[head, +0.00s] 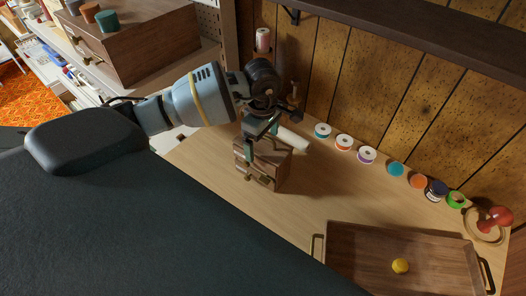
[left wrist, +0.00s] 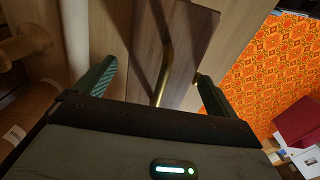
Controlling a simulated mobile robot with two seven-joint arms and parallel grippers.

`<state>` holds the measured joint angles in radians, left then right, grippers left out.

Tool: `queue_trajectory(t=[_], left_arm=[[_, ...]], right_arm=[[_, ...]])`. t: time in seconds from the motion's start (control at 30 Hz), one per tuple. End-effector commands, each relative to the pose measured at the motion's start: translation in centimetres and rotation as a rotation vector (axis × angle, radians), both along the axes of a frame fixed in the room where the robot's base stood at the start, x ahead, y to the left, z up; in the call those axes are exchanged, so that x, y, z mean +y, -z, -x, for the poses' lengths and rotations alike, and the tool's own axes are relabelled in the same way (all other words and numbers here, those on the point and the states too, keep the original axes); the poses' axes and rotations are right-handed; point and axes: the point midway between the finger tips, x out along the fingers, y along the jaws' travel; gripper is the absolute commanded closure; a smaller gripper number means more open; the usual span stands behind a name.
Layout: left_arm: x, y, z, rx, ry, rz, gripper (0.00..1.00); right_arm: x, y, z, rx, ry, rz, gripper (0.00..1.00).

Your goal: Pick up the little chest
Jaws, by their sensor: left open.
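The little chest (head: 266,168), a small brown wooden box with drawer fronts and brass fittings, stands on the light wooden table in the head view. My left gripper (head: 261,137) is over its top, fingers pointing down, and hides part of it. In the left wrist view, brown wood of the chest (left wrist: 185,35) with a long brass handle (left wrist: 165,55) shows between the two green-dark fingers of the open left gripper (left wrist: 155,72). I cannot tell whether either finger touches the chest. My right gripper does not show.
Several thread spools (head: 344,142) line the wall behind, near a red-topped object (head: 494,219). A white roll (head: 292,139) lies behind the chest. A larger chest (head: 150,40) stands left.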

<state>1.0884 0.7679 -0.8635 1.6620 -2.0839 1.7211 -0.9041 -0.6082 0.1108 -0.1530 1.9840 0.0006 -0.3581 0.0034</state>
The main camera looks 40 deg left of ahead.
Motion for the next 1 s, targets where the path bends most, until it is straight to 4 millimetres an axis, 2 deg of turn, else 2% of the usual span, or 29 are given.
queue_trajectory(t=[0.27, 0.9, 1.0], left_arm=[[0.01, 0.35, -0.01, -0.001, 0.001, -0.001, 0.05], [0.03, 0.2, -0.09, -0.004, 0.0, 0.0, 0.86], [0.03, 0.2, -0.09, -0.003, 0.0, 0.0, 0.86]], right_arm=[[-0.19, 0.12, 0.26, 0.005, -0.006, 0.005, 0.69], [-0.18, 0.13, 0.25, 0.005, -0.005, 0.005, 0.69], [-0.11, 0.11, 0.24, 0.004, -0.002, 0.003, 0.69]])
